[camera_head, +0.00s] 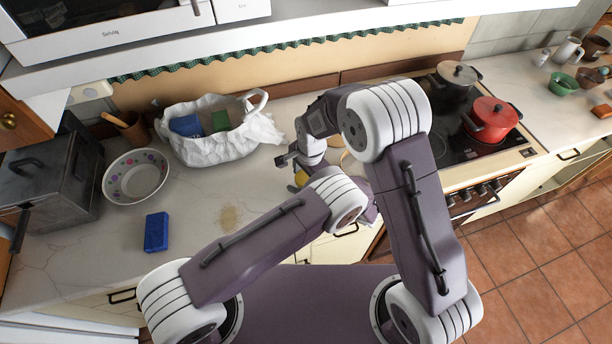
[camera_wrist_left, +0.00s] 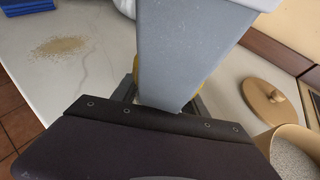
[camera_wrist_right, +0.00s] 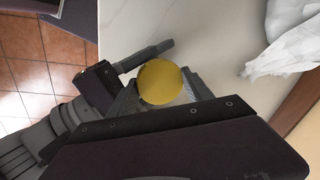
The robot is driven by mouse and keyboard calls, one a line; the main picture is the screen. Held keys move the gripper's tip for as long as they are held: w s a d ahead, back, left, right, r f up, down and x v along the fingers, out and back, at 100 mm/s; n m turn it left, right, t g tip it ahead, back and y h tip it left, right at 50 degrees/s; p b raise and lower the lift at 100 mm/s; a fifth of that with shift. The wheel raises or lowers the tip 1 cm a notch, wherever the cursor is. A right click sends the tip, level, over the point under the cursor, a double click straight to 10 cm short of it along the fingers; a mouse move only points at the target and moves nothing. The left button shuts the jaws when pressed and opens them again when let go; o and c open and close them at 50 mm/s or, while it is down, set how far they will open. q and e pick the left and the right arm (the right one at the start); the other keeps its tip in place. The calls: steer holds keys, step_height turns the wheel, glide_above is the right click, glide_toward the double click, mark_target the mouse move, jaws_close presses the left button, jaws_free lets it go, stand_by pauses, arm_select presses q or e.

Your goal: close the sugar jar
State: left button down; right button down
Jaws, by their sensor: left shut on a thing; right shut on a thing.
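A tan round jar (camera_wrist_left: 292,150) with white grains inside stands open at the lower right of the left wrist view. A tan lid with a knob (camera_wrist_left: 268,100) lies on the counter beside it. A yellow round thing (camera_wrist_right: 160,82) is between my two grippers; a bit of it shows in the head view (camera_head: 301,178). My right gripper (camera_head: 296,164) is shut on it from above. My left gripper (camera_wrist_right: 122,85) is shut at its side. The grippers hide most of it, so I cannot tell whether it is one piece or two.
A white bag (camera_head: 205,145), a dotted bowl (camera_head: 136,176) and a blue sponge (camera_head: 157,232) are on the counter to the left. Tan grains (camera_head: 228,217) lie spilled nearby. A red pot (camera_head: 491,120) stands on the stove at right. The front left counter has free room.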

steer(key=shift+s+d+f+g, duration=0.3)
steer(key=shift+s+d+f, duration=0.35)
steer(key=shift+s+f, duration=0.2)
steer(key=shift+c, duration=2.2)
jaws_free()
steer(key=shift+w+a+r, duration=0.1)
steer(key=shift+a+r, duration=0.05)
steer(key=shift+r, duration=2.4)
steer(key=shift+c, duration=1)
steer(key=shift+o, duration=0.7)
steer(key=shift+w+r, duration=0.25)
steer(key=shift+w, duration=0.05)
steer(key=shift+w+a+r+n, duration=0.15)
steer(key=shift+r+n, duration=0.2)
steer(key=shift+n, duration=0.55)
steer(key=r+n, duration=0.1)
steer(key=n, duration=0.2)
steer(key=r+n, duration=0.2)
steer(key=n, duration=0.2)
steer(key=r+n, duration=0.1)
steer(key=n, duration=0.3)
steer(key=shift+w+a+r+h, duration=0.1)
steer(key=shift+w+r+h, duration=0.15)
steer(key=shift+h, duration=0.05)
steer(key=n, duration=0.1)
steer(key=r+n, duration=0.1)
steer(key=n, duration=0.3)
steer(key=shift+r, duration=0.4)
